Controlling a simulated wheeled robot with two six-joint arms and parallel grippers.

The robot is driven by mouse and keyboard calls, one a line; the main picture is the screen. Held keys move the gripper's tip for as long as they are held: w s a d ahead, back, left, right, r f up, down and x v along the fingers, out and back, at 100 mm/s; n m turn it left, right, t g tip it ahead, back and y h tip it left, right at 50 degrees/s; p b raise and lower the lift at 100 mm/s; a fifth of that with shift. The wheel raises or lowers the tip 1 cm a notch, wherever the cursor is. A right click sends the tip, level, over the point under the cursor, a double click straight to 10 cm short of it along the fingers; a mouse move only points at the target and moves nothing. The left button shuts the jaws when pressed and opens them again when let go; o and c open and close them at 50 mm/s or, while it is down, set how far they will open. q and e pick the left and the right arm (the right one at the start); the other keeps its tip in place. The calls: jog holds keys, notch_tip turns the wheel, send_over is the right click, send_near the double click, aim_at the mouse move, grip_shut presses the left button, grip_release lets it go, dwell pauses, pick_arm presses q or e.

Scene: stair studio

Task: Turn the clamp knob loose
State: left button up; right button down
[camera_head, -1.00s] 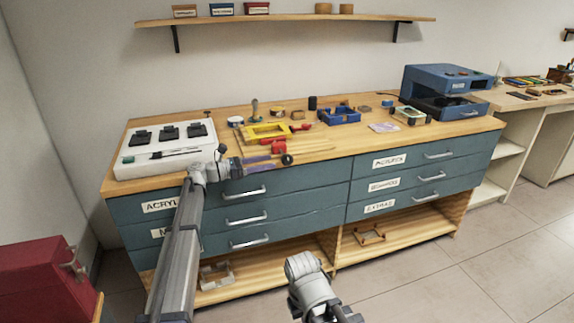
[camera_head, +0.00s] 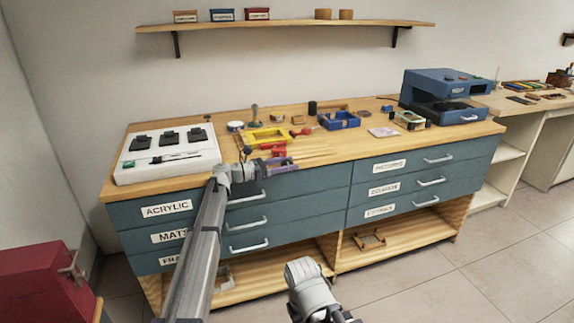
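My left arm reaches up to the front edge of the workbench (camera_head: 130,188). Its gripper (camera_head: 280,164), with purple fingers, is at the red clamp (camera_head: 278,150) on that edge. The fingers overlap the place of the clamp's dark knob, which I cannot make out now. Whether they are closed on the knob is too small to tell. The red body of the clamp shows just behind the fingers. A pale link of my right arm shows at the bottom centre, and I see no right fingertips.
On the bench stand a white board (camera_head: 168,150) with black pieces, a yellow frame (camera_head: 265,138), a blue tray (camera_head: 339,120) and a blue machine (camera_head: 445,97). Drawers with handles lie below the edge. A red case (camera_head: 42,285) is at lower left.

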pick_arm(q)
jog(key=shift+s+d+f, duration=0.1)
jog(key=shift+s, duration=0.05)
grip_shut()
jog(key=shift+f, duration=0.1)
jog(key=h+b, duration=0.1)
jog(key=b, duration=0.2)
jog(key=h+b, duration=0.2)
jog(key=b, duration=0.2)
jog(key=shift+s+f+t, duration=0.1)
jog(key=shift+f+t, duration=0.2)
jog(key=shift+f, duration=0.05)
jog(key=shift+r+h+b, duration=0.2)
jog(key=shift+h+b, duration=0.2)
jog(key=shift+b, duration=0.1)
jog(key=shift+r, duration=0.15)
grip_release()
jog(key=shift+s+r+t, duration=0.1)
jog(key=shift+r+t, duration=0.05)
jog(key=shift+t, duration=0.15)
jog(key=shift+w, duration=0.25)
